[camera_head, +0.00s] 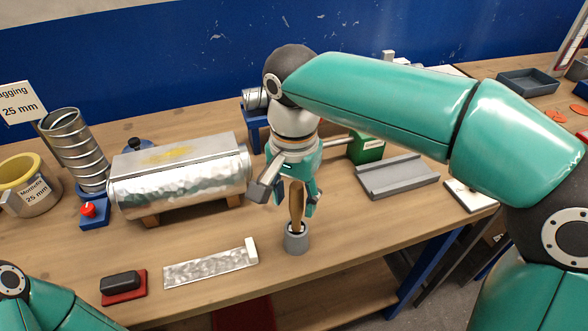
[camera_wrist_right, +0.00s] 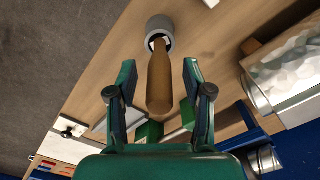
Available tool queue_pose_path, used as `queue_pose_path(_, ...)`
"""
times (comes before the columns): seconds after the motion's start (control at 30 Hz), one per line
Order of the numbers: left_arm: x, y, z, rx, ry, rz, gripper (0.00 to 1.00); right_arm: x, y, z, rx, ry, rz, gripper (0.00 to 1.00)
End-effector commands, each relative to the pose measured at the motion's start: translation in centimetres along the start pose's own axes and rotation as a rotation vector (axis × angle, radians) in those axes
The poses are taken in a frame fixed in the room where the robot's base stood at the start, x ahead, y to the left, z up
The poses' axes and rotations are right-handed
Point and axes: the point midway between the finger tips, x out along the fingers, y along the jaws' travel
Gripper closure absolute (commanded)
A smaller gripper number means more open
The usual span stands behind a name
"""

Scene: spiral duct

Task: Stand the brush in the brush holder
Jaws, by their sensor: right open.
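The brush (camera_head: 297,208) has a brown wooden handle and stands nearly upright, its lower end inside the mouth of the grey brush holder (camera_head: 296,241). In the right wrist view the brush handle (camera_wrist_right: 160,85) points at the holder (camera_wrist_right: 160,24), with a pale part of the brush at the cup's mouth. My right gripper (camera_head: 296,204) is above the holder with its fingers open on both sides of the handle. The wrist view shows gaps between both fingertips (camera_wrist_right: 159,70) and the handle. The brush's lowest part is hidden in the cup. My left gripper is out of view.
A foil-covered duct section (camera_head: 180,180) lies on wooden supports to the left. A metal strip (camera_head: 210,267) and a black-topped red block (camera_head: 123,284) lie near the front edge. A grey channelled tray (camera_head: 397,178) lies to the right. The holder stands near the table's front edge.

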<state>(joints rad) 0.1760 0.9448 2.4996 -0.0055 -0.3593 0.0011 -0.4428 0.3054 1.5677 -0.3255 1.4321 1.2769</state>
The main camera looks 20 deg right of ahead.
Motion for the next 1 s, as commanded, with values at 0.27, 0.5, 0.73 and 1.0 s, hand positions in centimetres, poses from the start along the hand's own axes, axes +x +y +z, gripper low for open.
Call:
queue_pose_path(0.27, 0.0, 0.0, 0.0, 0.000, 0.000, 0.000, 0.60, -5.2, -0.1, 0.0, 0.000, 0.002, -0.006, 0.49)
queue_pose_path(0.5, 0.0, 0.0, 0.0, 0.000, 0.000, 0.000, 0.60, -9.1, -0.2, 0.0, -0.001, 0.001, -0.002, 0.49)
queue_pose_path(0.73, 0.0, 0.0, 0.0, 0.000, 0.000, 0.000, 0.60, -10.7, -0.1, 0.0, 0.000, 0.000, -0.001, 0.49)
queue_pose_path(1.0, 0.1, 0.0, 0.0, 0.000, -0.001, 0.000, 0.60, -10.8, 0.0, 0.0, -0.001, -0.001, 0.000, 0.49)
